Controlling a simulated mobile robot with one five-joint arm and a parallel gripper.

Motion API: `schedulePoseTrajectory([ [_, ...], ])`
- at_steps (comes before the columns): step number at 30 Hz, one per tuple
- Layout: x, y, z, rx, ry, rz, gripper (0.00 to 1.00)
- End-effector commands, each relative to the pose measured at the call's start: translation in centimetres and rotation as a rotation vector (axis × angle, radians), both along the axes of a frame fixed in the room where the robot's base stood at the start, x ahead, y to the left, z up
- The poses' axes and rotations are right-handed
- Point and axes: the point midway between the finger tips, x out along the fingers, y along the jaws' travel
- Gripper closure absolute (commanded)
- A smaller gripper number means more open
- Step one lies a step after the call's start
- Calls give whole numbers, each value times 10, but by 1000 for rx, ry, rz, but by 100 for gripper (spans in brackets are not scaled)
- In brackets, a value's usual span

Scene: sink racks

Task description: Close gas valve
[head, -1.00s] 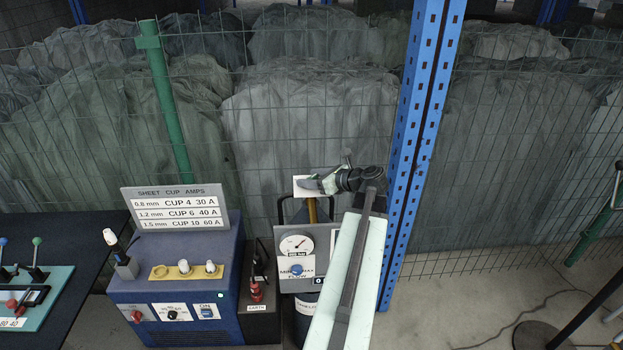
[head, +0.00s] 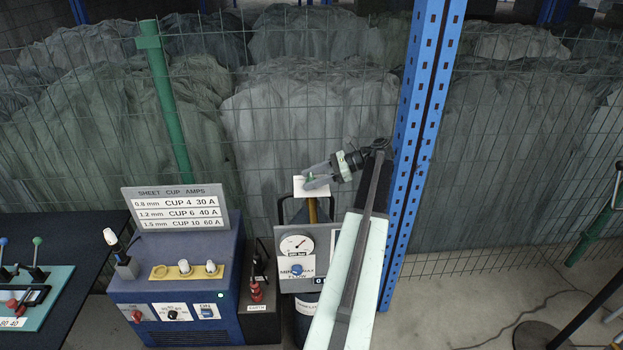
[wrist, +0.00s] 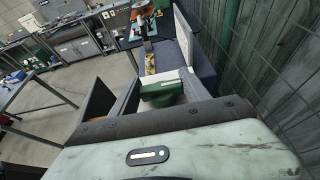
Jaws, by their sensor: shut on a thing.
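The gas valve is a green knob (wrist: 163,93), seen close in front of my gripper in the wrist view. In the head view only a small bit of green shows at the grey fingers. My gripper (head: 318,174) is shut on the knob, above the white plate (head: 311,188) on top of the gas bottle's yellowish neck (head: 312,210). The fingers hide most of the knob in the head view. How far the knob is turned cannot be told.
Below the valve is a grey panel with a round gauge (head: 297,244) and a blue flow knob (head: 297,269). A blue welding machine (head: 180,285) with a sign (head: 177,208) stands left. A blue post (head: 412,150) is close on the right, with wire fence behind.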

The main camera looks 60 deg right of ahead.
Motion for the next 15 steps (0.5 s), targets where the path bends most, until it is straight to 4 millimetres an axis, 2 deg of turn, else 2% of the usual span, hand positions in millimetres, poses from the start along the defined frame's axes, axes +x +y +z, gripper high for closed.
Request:
schedulePoseTrajectory([
  [15, 0, 0, -1, -3, 1, 134, 86],
])
